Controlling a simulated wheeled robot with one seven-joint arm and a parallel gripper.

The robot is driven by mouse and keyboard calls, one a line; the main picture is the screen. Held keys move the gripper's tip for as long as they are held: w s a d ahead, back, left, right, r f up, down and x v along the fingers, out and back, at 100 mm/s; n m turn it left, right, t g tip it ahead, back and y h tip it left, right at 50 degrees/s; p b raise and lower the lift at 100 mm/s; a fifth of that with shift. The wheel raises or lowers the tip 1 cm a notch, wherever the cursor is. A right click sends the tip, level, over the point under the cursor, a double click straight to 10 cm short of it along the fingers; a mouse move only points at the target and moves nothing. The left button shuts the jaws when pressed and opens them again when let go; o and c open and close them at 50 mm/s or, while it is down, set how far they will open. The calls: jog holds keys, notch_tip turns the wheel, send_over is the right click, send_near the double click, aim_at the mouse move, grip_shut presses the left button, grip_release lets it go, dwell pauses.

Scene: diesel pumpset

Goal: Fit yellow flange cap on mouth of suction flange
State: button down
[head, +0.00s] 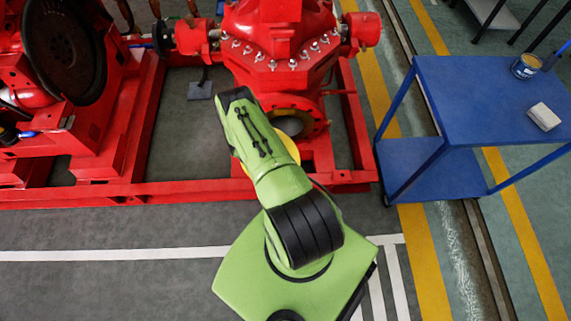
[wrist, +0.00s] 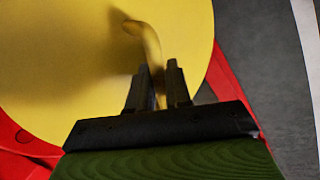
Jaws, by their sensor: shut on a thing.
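The yellow flange cap (wrist: 60,70) fills much of the wrist view, a broad disc with a raised handle (wrist: 148,40). My gripper (wrist: 158,85) is shut on that handle. In the head view only an edge of the cap (head: 290,147) shows, as my green arm covers most of it. The suction flange (head: 312,118) is a red bolted ring with a dark grey mouth, low on the red pump. The cap is in front of the flange and to its lower left in the head view, and the mouth is partly uncovered. My gripper is hidden by the arm there.
The red pump (head: 280,45) stands on a red base frame (head: 120,193) whose front rail runs below the flange. A blue trolley (head: 490,95) with a tin (head: 526,66) and a white block (head: 543,117) stands at the right. Grey floor is clear in front.

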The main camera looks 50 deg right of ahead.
jog(key=s+d+f+n+t+h+b, duration=0.4)
jog(key=d+f+n+t+b, duration=0.1)
jog(key=d, duration=0.4)
jog(key=shift+f+n+t+b, duration=0.35)
jog(key=shift+f+n+t, duration=0.2)
jog(key=shift+t, duration=0.25)
jog(key=shift+h, duration=0.4)
jog(key=shift+w+d, duration=0.95)
jog(key=shift+d, duration=0.25)
jog(key=shift+w+d, duration=0.9)
jog(key=shift+d, duration=0.25)
jog(key=shift+t, duration=0.3)
jog(key=shift+w+d, duration=1.9)
jog(key=shift+d, duration=0.3)
jog(key=shift+r, duration=0.1)
